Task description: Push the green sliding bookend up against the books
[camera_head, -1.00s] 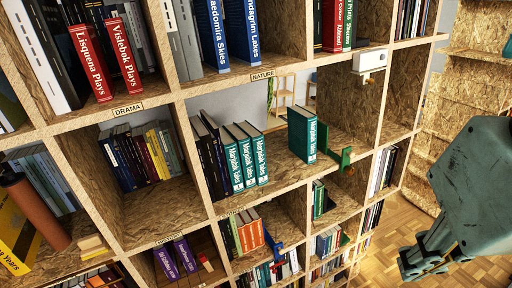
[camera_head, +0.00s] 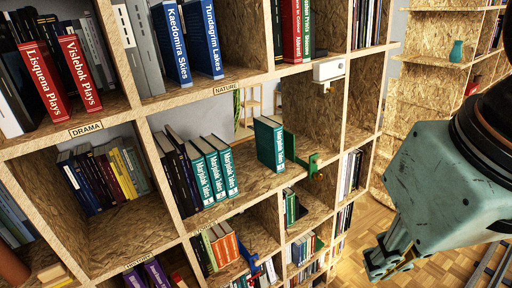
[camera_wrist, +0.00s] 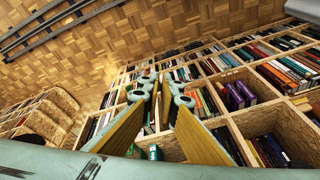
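The green sliding bookend (camera_head: 309,164) stands on the middle shelf under the NATURE label in the head view, at the shelf's right part. A teal book (camera_head: 269,146) stands just left of it. Further left, across a gap of bare shelf, several teal Marpilak Tales books (camera_head: 213,169) lean beside dark books (camera_head: 183,172). My gripper (camera_head: 380,264) is at the lower right of the head view, in front of the bookwall and well apart from the bookend. The wrist view shows its two fingers (camera_wrist: 161,98) spread with nothing between them. I cannot make out the bookend there.
A blue bookend (camera_head: 250,256) is in a lower compartment. A white box (camera_head: 328,69) is fixed at the upper shelf edge. Upright dividers bound each compartment.

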